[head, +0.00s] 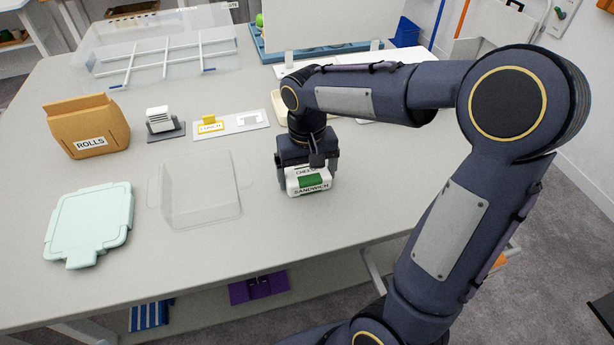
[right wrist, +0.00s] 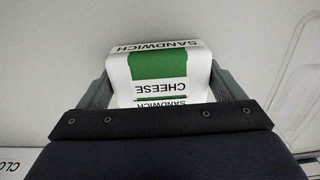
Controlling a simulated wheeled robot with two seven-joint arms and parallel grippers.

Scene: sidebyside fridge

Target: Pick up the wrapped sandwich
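The wrapped sandwich (head: 309,182) is a white block with a green band, labelled CHEESE and SANDWICH. In the head view it is at the middle right of the grey table, directly below my right gripper (head: 308,168). In the right wrist view the sandwich (right wrist: 160,72) sits between the two grey fingers of my right gripper (right wrist: 160,85). The fingers meet its left and right sides with no clear gap, so the gripper looks shut on it. I cannot tell whether the sandwich rests on the table or is just above it. My left gripper is not in view.
A clear open container (head: 200,190) stands left of the sandwich, with a pale mint lid (head: 88,222) farther left. A brown ROLLS bag (head: 86,125), a small grey stand (head: 163,124) and a LUNCH sign (head: 210,126) stand behind. The table front is clear.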

